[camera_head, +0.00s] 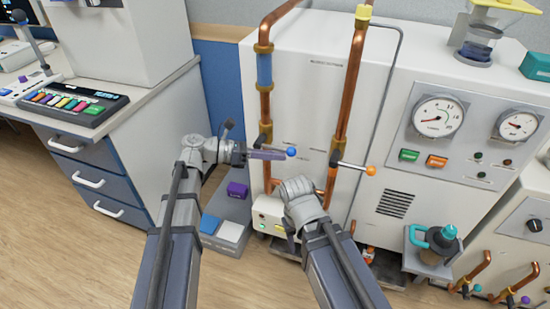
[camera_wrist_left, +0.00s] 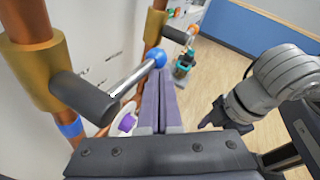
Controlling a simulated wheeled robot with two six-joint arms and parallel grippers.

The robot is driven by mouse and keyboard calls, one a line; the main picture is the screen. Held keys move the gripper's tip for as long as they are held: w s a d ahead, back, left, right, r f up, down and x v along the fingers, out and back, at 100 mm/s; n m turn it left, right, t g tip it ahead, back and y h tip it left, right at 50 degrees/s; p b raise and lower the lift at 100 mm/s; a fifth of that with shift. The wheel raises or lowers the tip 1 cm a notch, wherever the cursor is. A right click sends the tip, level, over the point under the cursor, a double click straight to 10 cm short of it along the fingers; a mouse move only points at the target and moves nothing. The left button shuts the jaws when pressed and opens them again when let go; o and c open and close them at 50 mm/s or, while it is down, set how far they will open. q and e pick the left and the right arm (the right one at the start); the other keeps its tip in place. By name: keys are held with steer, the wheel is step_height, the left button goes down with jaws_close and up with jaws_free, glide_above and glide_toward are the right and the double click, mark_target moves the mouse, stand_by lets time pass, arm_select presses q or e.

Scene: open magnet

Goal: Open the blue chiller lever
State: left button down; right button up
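The blue chiller lever has a silver rod and a blue ball end (camera_head: 291,152), on a brass valve of the left copper pipe. In the left wrist view the blue ball (camera_wrist_left: 160,56) is just beyond my fingertips, and the rod runs from a dark hub (camera_wrist_left: 84,98) to it. My left gripper (camera_head: 284,155) is at the lever, its fingers together; it also shows in the left wrist view (camera_wrist_left: 158,84). The rod is beside the fingers, not between them; contact is unclear. My right wrist is lower, between the two pipes; its fingers are hidden.
An orange-ended lever (camera_head: 371,170) sits on the right copper pipe (camera_head: 350,90). A white cabinet with gauges (camera_head: 437,117) stands to the right. A desk with drawers (camera_head: 97,180) is at left. A purple block (camera_head: 237,190) is low by the pipes.

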arm_select(q)
steer(key=w+a+r+n+t+h+b, duration=0.1)
steer(key=a+r+n+t+h+b, duration=0.3)
steer(key=h+b, duration=0.5)
step_height(320, 180, up, 2)
steer(key=n+b, duration=0.2)
steer(key=b, duration=0.1)
steer(key=shift+w+a+n+h, duration=0.2)
steer(key=shift+n+h, duration=0.2)
steer(key=shift+b, duration=0.3)
